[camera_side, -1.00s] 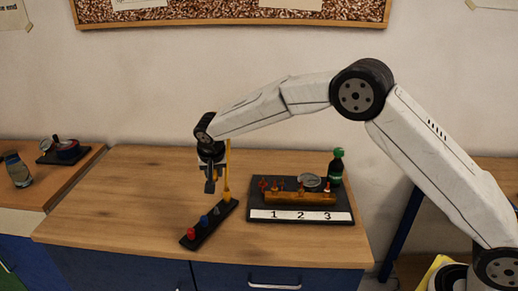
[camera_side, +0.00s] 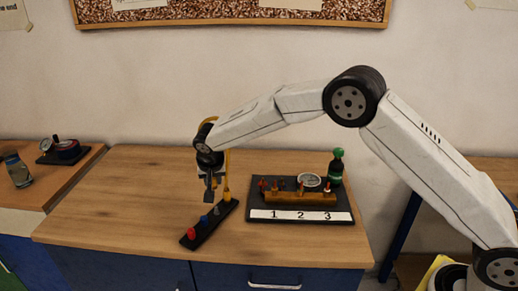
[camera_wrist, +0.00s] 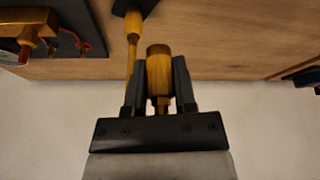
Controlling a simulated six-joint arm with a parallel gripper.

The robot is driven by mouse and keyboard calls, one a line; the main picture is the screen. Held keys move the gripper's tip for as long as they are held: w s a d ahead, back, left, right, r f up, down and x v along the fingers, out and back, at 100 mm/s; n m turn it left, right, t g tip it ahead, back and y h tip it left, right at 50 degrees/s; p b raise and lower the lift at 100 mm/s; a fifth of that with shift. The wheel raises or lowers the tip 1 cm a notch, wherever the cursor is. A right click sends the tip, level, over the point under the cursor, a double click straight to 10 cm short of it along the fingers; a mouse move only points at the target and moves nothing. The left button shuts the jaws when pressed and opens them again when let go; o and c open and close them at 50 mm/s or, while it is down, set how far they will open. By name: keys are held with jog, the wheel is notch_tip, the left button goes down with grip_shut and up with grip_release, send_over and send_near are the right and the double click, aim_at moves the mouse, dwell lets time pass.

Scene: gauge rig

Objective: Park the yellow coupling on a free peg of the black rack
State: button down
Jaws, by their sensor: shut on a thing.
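My gripper (camera_side: 211,198) points down just above the far half of the black rack (camera_side: 221,220). In the wrist view my gripper (camera_wrist: 158,75) is shut on a yellow-brass cylinder, the coupling (camera_wrist: 158,66). In the side view the fingers largely hide it. The rack carries a red piece (camera_side: 191,233), a blue piece (camera_side: 204,220) and a small grey one (camera_side: 217,210) in a row. A yellow upright piece (camera_side: 227,194) stands at its far end, with a yellow line rising behind my gripper. Whether the coupling touches the rack, I cannot tell.
A black gauge board (camera_side: 343,216) labelled 1, 2, 3 stands right of the rack, with a yellow manifold (camera_side: 300,198), a round gauge (camera_side: 309,180) and red-tipped fittings. The wooden bench (camera_side: 120,205) is clear to the left.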

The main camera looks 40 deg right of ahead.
aim_at(216, 208)
jog(key=shift+f, duration=3)
jog(key=shift+m, duration=0.5)
jog(key=shift+f, duration=1.7)
grip_release()
jog(key=shift+r, duration=0.1)
jog(key=shift+v, duration=3.85)
jog(key=shift+a, duration=0.1)
